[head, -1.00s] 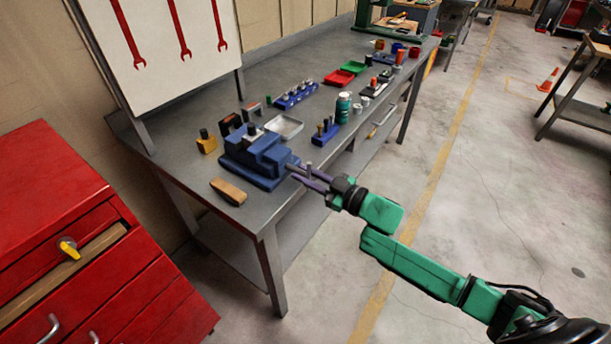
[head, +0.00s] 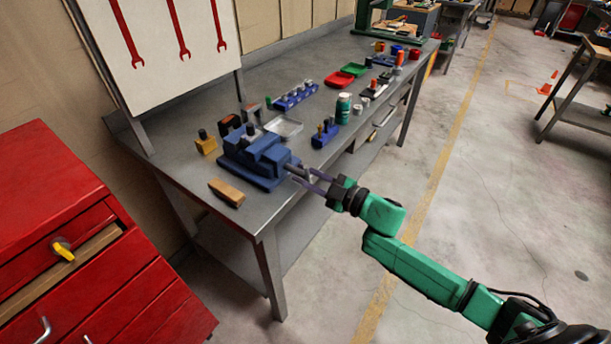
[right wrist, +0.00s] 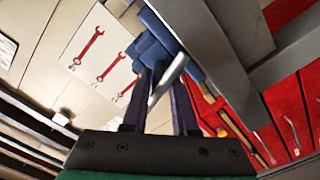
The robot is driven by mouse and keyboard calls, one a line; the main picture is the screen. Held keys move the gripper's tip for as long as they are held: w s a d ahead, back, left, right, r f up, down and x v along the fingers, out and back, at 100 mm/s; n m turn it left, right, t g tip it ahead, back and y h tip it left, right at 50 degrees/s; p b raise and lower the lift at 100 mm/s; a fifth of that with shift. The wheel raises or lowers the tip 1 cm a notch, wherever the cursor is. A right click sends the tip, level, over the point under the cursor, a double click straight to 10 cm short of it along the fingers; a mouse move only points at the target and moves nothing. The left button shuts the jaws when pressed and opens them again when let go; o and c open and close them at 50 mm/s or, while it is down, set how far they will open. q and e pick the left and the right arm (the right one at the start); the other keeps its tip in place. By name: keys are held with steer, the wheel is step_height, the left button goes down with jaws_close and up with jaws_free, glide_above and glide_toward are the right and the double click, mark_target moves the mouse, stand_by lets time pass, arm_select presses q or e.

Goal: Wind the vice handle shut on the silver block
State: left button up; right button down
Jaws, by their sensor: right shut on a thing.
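The blue vice (head: 262,162) stands on the near end of the grey workbench and also shows in the right wrist view (right wrist: 155,40). Its grey handle (head: 299,172) sticks out past the bench's front edge. My right gripper (head: 307,177) is shut on the handle. In the right wrist view the handle (right wrist: 168,78) is a pale bar lying slantwise between the two dark fingers (right wrist: 162,82). I cannot make out the silver block; the vice body hides most of the space between the jaws. My left gripper is not in view.
A wooden block (head: 227,192) lies in front of the vice, with a yellow block (head: 206,144) behind it. A metal tray (head: 284,126), a blue holder (head: 325,134) and a green bottle (head: 343,107) stand to the right. A red drawer cabinet (head: 75,230) is at left.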

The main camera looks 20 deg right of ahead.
steer(key=c, duration=0.8)
jaws_free()
steer(key=shift+o, duration=0.2)
steer(key=shift+s, duration=0.1)
steer(key=shift+s+d, duration=0.25)
steer(key=shift+d, duration=0.05)
steer(key=v, duration=1.3)
steer(key=shift+s+b, duration=0.3)
steer(key=shift+b, duration=0.05)
steer(key=shift+d, duration=0.15)
